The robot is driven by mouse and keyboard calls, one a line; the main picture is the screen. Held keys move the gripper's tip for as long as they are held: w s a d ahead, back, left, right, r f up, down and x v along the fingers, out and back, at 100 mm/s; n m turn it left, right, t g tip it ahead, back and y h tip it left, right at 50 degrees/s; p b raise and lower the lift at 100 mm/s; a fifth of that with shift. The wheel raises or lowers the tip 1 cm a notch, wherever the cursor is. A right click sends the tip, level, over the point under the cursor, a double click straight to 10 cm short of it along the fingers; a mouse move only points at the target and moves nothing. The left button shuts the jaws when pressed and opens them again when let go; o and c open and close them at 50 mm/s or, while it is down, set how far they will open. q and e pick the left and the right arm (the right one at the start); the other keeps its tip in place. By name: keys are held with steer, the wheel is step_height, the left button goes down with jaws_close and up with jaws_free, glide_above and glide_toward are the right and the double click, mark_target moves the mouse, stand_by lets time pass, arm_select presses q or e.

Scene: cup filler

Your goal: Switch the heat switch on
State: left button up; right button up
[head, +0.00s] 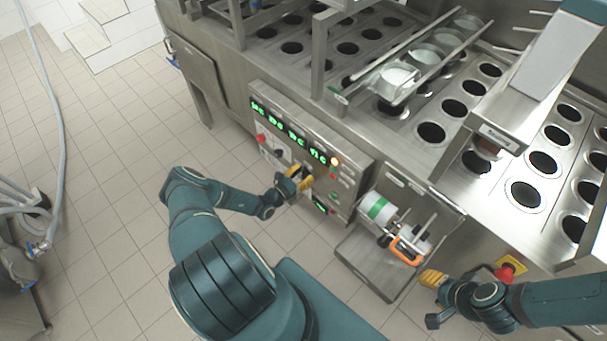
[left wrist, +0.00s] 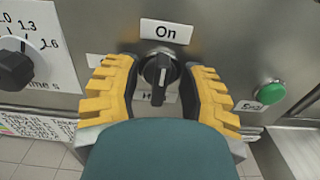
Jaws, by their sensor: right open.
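The heat switch (left wrist: 158,72) is a black rotary knob on the grey control panel, below a white "On" label (left wrist: 166,32). Its bar stands about upright, with the long end hanging down over a second label that is partly hidden and begins with "H". My left gripper (left wrist: 160,84) is open, with one yellow finger on each side of the knob and a gap showing on both sides. In the head view my left gripper (head: 299,177) is at the panel's lower right part and hides the switch. My right gripper (head: 433,279) is open and empty at the lower right.
The panel (head: 300,140) carries green displays and a red button (head: 261,138). A numbered dial (left wrist: 15,70) is left of the switch and a green button (left wrist: 271,93) is right. A film roll (head: 378,208) and an orange handle (head: 405,252) stand right of the panel.

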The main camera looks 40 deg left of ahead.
arm_select(q)
steer(key=shift+s, duration=0.15)
steer(key=s+a, duration=0.1)
steer(key=s, duration=1)
steer(key=shift+s, duration=0.35)
